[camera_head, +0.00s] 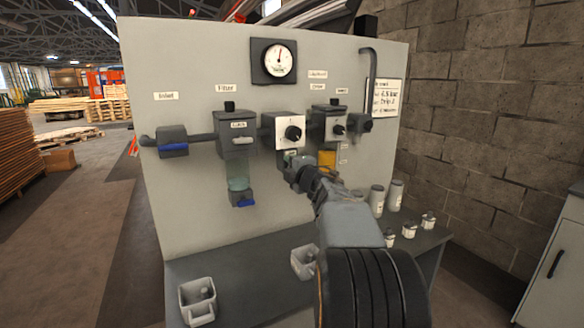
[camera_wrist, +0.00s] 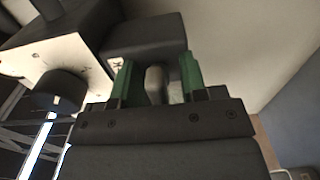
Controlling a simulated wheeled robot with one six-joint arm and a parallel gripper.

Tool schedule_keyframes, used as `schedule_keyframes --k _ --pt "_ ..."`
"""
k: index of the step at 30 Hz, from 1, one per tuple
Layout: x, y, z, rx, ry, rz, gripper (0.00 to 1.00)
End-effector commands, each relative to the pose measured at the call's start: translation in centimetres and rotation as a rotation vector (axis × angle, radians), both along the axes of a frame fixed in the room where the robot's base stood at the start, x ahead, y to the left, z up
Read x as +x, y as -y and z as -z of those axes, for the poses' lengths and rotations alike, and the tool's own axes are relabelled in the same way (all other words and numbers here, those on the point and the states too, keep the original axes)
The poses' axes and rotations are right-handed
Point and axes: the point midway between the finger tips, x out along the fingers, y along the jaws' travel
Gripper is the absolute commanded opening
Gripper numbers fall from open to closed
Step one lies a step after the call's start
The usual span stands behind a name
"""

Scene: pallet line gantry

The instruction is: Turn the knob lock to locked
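The grey panel (camera_head: 200,70) carries a box with a white plate (camera_head: 283,126) and a black round knob (camera_head: 293,133). A second box to its right has a smaller black knob (camera_head: 339,129). My gripper (camera_head: 288,168) is just below the first box. In the wrist view my gripper (camera_wrist: 158,82) has its two green fingers apart, on either side of a rounded grey piece (camera_wrist: 155,78) under a dark block (camera_wrist: 148,38). Gaps seem to show beside that piece. The white plate (camera_wrist: 65,65) and black knob (camera_wrist: 60,90) are to the left there. I cannot tell which part is the lock.
A pressure gauge (camera_head: 273,61) is above. A filter with a clear bowl (camera_head: 238,170) hangs left of my gripper, and an inlet valve with a blue handle (camera_head: 173,147) is farther left. Small canisters and cups stand on the bench (camera_head: 245,255) below. A block wall (camera_head: 480,120) is at right.

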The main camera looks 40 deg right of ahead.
Motion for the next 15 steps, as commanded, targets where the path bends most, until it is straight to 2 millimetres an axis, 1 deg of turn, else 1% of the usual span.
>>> schedule_keyframes --k 4,7,11,15 --pt "-0.3 0.0 0.0 0.000 0.000 0.001 0.40" --pt "-1.2 -0.1 -0.1 0.000 0.001 0.002 0.40" --pt "-3.5 -0.4 -0.1 -0.001 0.001 0.003 0.40" --pt "-6.5 -0.8 -0.2 -0.001 0.002 0.004 0.40"
